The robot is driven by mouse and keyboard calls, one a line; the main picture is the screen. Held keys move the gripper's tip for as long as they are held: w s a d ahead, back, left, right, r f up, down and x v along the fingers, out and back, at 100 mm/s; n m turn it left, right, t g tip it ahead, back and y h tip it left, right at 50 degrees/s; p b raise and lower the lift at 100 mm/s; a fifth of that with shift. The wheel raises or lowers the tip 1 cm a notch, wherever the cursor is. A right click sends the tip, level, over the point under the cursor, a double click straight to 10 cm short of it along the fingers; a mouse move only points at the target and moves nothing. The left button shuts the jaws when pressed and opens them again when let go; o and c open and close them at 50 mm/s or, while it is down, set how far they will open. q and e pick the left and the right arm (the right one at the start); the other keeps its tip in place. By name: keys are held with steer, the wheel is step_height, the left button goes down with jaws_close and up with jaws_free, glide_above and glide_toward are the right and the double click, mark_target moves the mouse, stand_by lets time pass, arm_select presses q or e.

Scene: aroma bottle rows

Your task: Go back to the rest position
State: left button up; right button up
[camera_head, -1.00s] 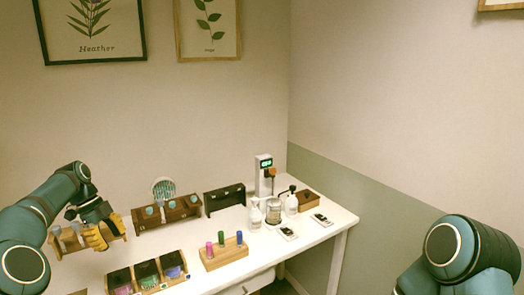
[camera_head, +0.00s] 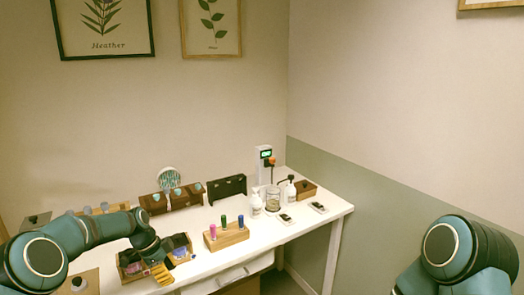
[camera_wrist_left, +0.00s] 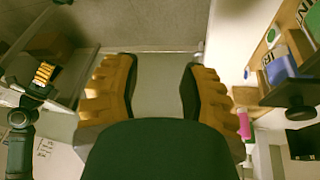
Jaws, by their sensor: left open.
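My left gripper (camera_head: 158,272), with yellow ribbed fingers, is low at the table's front edge in the head view, in front of the tray with dark-lidded compartments (camera_head: 178,242), and partly hides it. In the left wrist view the left gripper (camera_wrist_left: 157,95) is open with nothing between its fingers, over grey floor. In the head view my right arm shows only as a teal joint at lower right. A small yellow-fingered gripper, my right one (camera_wrist_left: 43,73), shows at the left of the left wrist view; its opening is too small to tell.
A wooden block (camera_head: 212,242) with pink, green and blue bottles stands on the white table (camera_head: 300,235). Behind are a brown rack (camera_head: 185,200), a dark rack (camera_head: 227,188) and a pale wooden rack (camera_head: 118,208). White pump bottles and small scales stand at right.

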arm_select(q)
steer(key=s+d+f+n+b, duration=0.2)
steer(key=s+d+f+n, duration=0.6)
steer(key=d+f, duration=0.55)
steer(key=s+d+f+n, duration=0.1)
steer(key=s+f+n, duration=0.1)
steer(key=s, duration=0.5)
steer(key=s+d+f+n+t+b, duration=0.1)
steer(key=s+d+f+n, duration=0.1)
steer(key=s+n, duration=0.2)
steer(key=s+d+f+n+t, duration=0.1)
steer(key=s+f+n, duration=0.1)
steer(key=s, duration=0.7)
steer(key=shift+s+d+n+y+b, duration=0.25)
steer(key=shift+s+n+y+b, duration=0.1)
steer(key=shift+n, duration=0.25)
